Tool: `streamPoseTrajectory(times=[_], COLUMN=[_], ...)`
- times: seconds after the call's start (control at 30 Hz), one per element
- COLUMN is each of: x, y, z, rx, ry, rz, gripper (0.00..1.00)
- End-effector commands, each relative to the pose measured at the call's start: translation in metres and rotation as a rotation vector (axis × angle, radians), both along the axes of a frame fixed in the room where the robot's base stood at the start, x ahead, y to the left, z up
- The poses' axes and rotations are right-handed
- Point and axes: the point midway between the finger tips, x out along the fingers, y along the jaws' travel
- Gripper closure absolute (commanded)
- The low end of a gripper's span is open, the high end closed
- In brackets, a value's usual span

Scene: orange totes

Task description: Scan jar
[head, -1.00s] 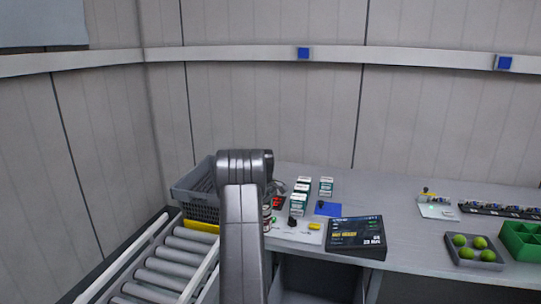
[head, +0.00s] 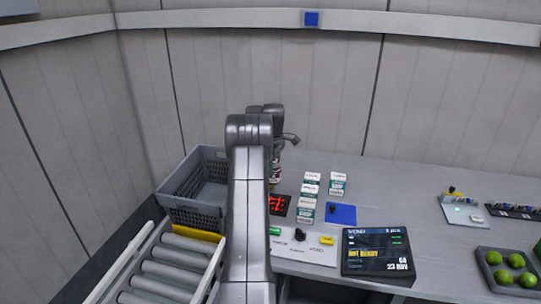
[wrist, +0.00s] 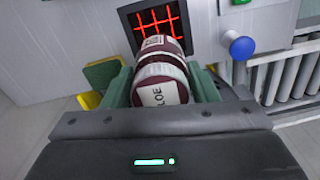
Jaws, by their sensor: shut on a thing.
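A jar with a dark red body and a white label (wrist: 160,92) is held between the green fingers of my gripper (wrist: 163,88) in the wrist view. In the head view the jar (head: 275,174) shows only partly beside my arm, which hides the rest. The scanner, a dark square with a glowing red grid (wrist: 158,24), is just beyond the jar in the wrist view. In the head view the scanner (head: 279,205) lies on the bench, with the jar above it. I cannot tell the exact gap between them.
Small white-and-green boxes (head: 308,203) and a blue pad (head: 341,214) stand right of the scanner. A control panel (head: 290,246) and a dark display (head: 378,251) are at the bench front. A grey crate (head: 192,211) and rollers (head: 165,268) lie left.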

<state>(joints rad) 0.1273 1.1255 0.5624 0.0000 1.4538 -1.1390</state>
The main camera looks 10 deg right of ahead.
Motion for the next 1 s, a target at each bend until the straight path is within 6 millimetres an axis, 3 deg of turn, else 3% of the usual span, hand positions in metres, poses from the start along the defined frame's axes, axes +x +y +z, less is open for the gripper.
streamPoseTrajectory(times=[0.27,0.8,1.0], x=[0.0,0.0,0.0], y=[0.0,0.0,0.0], z=[-0.008,-0.074,-0.084], rx=[-0.001,-0.001,-0.001], ry=[-0.001,-0.001,-0.001], rz=[-0.001,-0.001,-0.001], gripper=[0.81,0.81,0.81])
